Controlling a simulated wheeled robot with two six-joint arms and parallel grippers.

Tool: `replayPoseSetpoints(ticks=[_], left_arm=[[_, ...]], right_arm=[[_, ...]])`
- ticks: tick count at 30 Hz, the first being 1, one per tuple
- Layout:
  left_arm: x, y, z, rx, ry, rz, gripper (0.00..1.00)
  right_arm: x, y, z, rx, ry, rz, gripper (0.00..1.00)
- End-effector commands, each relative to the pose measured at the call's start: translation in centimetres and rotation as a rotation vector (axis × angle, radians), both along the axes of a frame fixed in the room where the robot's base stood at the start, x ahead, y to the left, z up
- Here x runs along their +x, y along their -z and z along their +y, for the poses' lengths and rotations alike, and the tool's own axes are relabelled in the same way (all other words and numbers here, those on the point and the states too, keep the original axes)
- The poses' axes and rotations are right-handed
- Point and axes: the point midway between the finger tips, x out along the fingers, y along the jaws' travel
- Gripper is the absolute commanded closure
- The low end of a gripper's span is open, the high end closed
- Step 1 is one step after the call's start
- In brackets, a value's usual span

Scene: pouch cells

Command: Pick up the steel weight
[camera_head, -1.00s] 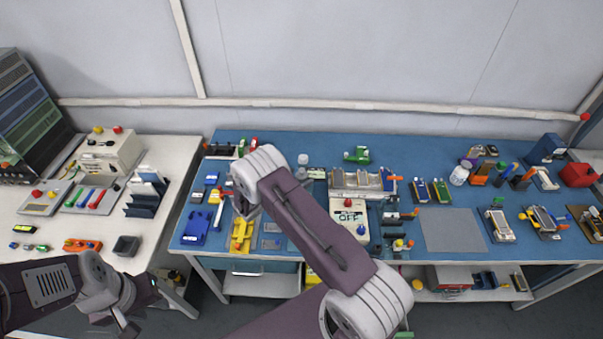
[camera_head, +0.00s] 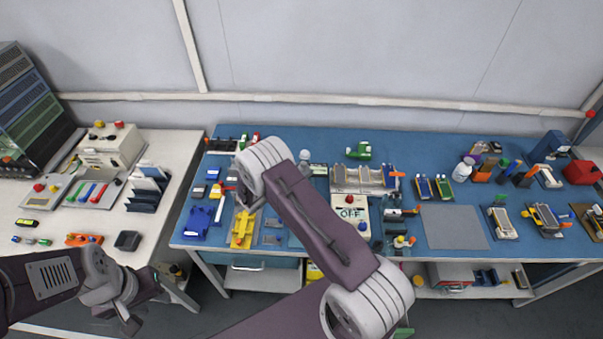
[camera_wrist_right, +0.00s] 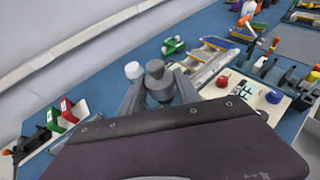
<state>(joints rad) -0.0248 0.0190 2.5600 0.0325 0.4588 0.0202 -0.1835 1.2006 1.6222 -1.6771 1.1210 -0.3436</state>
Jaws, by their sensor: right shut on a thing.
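The steel weight (camera_wrist_right: 158,80) is a grey knobbed cylinder in the right wrist view. My right gripper (camera_wrist_right: 159,98) is shut on it, one finger on each side. In the head view my right arm's wrist covers the gripper and the weight above the left part of the blue bench. My left gripper (camera_head: 131,318) hangs low in front of the white table, away from the weight; its finger opening is unclear.
A white knob-like piece (camera_wrist_right: 133,70) stands close beside the weight. Red and green clips (camera_wrist_right: 68,112) are to the left. A white box marked OFF (camera_head: 350,211), a tray (camera_head: 362,178) and a green device (camera_head: 361,151) lie to the right. A grey mat (camera_head: 455,228) is clear.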

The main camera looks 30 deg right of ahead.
Motion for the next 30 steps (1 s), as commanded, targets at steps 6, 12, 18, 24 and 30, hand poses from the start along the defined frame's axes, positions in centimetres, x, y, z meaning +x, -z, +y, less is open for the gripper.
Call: replayPoseSetpoints(ticks=[6, 12, 18, 24, 30], left_arm=[[0.0, 1.5, 0.0, 0.0, 0.0, 0.0, 0.64], [0.0, 2.7, 0.0, 0.0, 0.0, 0.0, 0.64], [0.0, 3.6, 0.0, 0.0, 0.0, 0.0, 0.64], [0.0, 3.7, 0.0, 0.0, 0.0, 0.0, 0.64], [0.0, 3.7, 0.0, 0.0, 0.0, 0.0, 0.64]], right_arm=[[-1.3, -3.7, -0.6, -0.002, 0.001, 0.0, 1.0], [-5.7, -6.5, -2.6, -0.002, 0.002, -0.003, 1.0], [-9.3, -9.0, -4.1, -0.001, 0.0, -0.004, 1.0], [-10.6, -9.9, -4.7, -0.002, 0.0, -0.001, 1.0], [-11.0, -10.1, -4.9, -0.001, 0.023, -0.002, 1.0]])
